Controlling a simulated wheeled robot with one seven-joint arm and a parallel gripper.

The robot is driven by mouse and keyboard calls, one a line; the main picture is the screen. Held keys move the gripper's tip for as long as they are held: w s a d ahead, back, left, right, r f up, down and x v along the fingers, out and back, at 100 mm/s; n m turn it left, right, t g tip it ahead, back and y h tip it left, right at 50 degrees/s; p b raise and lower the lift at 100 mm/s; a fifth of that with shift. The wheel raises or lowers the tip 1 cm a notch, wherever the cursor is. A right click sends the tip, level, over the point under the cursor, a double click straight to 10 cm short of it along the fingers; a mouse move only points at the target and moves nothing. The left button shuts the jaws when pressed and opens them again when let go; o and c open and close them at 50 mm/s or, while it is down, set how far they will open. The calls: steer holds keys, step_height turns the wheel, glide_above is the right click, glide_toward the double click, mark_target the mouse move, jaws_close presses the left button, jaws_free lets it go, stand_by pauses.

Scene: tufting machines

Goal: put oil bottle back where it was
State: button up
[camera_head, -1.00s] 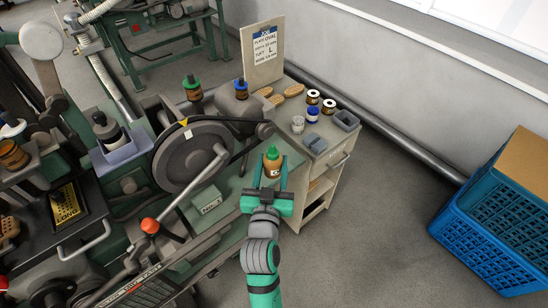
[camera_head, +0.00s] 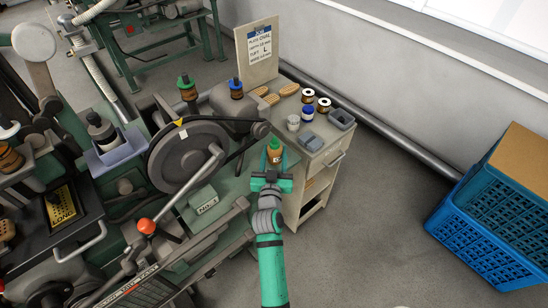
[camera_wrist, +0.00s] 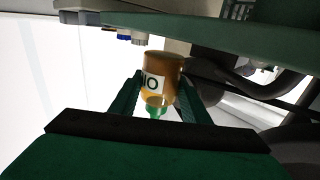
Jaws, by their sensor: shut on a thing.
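The oil bottle (camera_head: 275,155), amber with a green cap and a white label, is between the fingers of my gripper (camera_head: 273,168), which is shut on it. It is in front of the small cabinet, at the right end of the machine. In the wrist view the bottle (camera_wrist: 161,68) appears upside down, with the cap toward my palm and part of its label readable. The gap between its base and any surface cannot be told. Another green-capped brown bottle (camera_head: 187,92) and a blue-capped one (camera_head: 236,89) stand on the machine behind the wheel.
The cabinet top (camera_head: 309,155) holds brushes (camera_head: 268,97), thread spools (camera_head: 308,96), a cup (camera_head: 293,123) and grey trays (camera_head: 341,119). A job sign (camera_head: 257,55) stands at its back. The large wheel (camera_head: 186,153) is left of my gripper. Blue crates (camera_head: 480,235) stand right; the floor between is clear.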

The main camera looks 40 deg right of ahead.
steer(key=shift+a+f, duration=0.1)
steer(key=shift+f, duration=0.95)
steer(key=o, duration=1.1)
steer(key=shift+f, duration=0.1)
steer(key=shift+s+a, duration=0.15)
steer(key=shift+s, duration=0.05)
steer(key=v, duration=1.1)
steer(key=shift+s+a, duration=0.15)
steer(key=shift+s, duration=0.1)
steer(key=shift+a, duration=0.1)
